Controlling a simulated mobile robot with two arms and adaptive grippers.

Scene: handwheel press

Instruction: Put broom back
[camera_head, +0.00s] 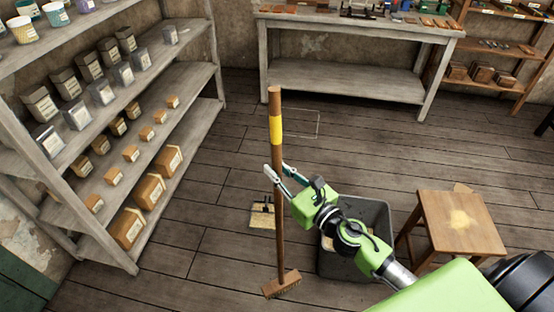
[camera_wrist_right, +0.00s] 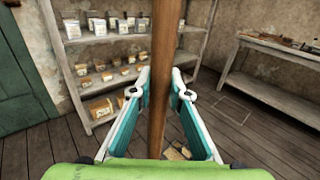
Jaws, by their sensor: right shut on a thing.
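The broom (camera_head: 278,190) stands nearly upright in the head view, with a yellow band (camera_head: 275,130) on its handle and its brush head (camera_head: 282,284) low near the floor. My right gripper (camera_head: 276,169) is shut on the handle, below the yellow band. In the right wrist view the brown handle (camera_wrist_right: 163,70) runs vertically between the two fingers of the right gripper (camera_wrist_right: 160,92). I cannot tell whether the bristles touch the floor. My left gripper is not in view.
Left is a shelf unit (camera_head: 107,215) with tins and boxes. A workbench (camera_head: 345,78) stands at the back, with a thin outlined rectangle (camera_head: 318,124) on the floor before it.

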